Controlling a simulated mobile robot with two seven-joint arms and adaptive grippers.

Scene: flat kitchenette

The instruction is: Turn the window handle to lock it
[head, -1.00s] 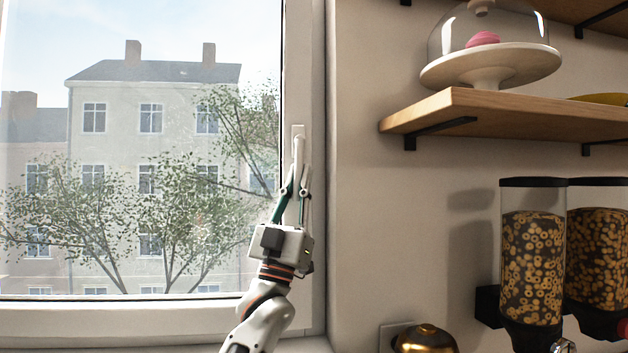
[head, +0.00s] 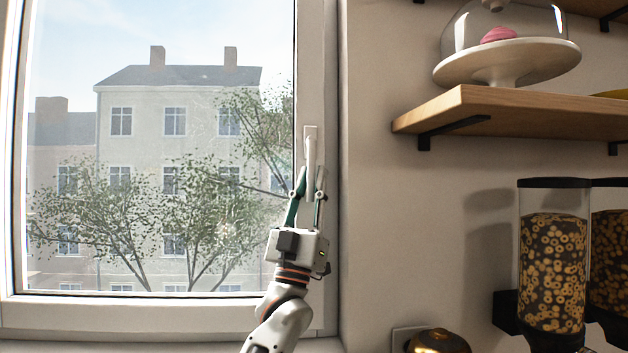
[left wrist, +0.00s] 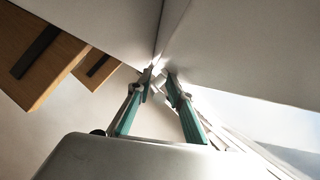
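The white window handle (head: 310,152) is mounted on the right side of the window frame (head: 316,80) and points straight down. My left gripper (head: 311,186) comes up from below with its fingers on both sides of the handle's lower part. The handle's lower end is partly hidden by the fingers. My right gripper is not in view.
To the right, a wooden shelf (head: 500,112) carries a cake stand (head: 505,62) with a glass dome. Cereal dispensers (head: 553,265) hang below it. A dark golden round object (head: 438,342) sits at the bottom.

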